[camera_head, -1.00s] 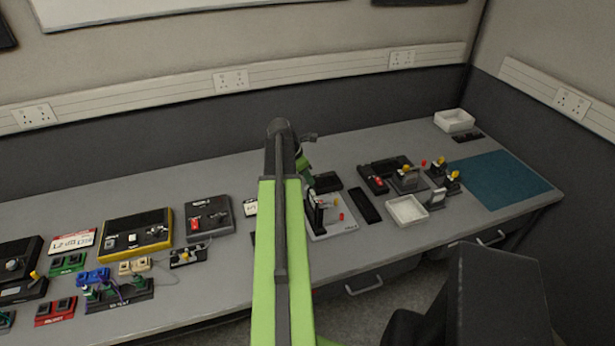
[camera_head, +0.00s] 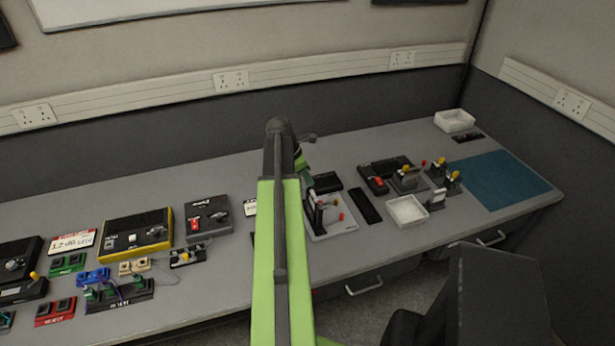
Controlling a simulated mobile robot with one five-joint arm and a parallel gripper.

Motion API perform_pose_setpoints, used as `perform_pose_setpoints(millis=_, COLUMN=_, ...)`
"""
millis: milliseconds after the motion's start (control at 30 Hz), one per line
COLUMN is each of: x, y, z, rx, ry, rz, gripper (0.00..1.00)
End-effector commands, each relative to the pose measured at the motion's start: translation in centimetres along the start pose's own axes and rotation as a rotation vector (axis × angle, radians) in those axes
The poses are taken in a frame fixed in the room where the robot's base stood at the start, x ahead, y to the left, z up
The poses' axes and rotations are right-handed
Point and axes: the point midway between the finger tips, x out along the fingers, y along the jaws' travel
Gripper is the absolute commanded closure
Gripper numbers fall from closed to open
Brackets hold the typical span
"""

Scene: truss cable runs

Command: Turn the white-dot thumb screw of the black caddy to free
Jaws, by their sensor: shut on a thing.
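My gripper (camera_head: 309,183) is small in the view, pointing down beside a black caddy (camera_head: 318,213) on a light grey plate (camera_head: 338,231). My green and dark arm covers the left side of this spot. The gripper is shut on what appears to be the caddy's white-dot thumb screw. The screw and its white dot are too small and too covered to make out, so its turn angle cannot be told.
A black block (camera_head: 327,182) and a flat black strip (camera_head: 364,206) lie close by. To the right are a white tray (camera_head: 406,211), units with yellow knobs (camera_head: 408,179) and a clear blue mat (camera_head: 500,180). Several black boxes and coloured blocks stand at the left.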

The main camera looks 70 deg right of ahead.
Motion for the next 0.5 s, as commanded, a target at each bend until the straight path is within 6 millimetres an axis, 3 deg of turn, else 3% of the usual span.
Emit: perform_pose_setpoints(millis=500, x=0.03, y=0.57, z=-0.03, rx=0.342, ry=0.003, rz=-0.141, gripper=1.00)
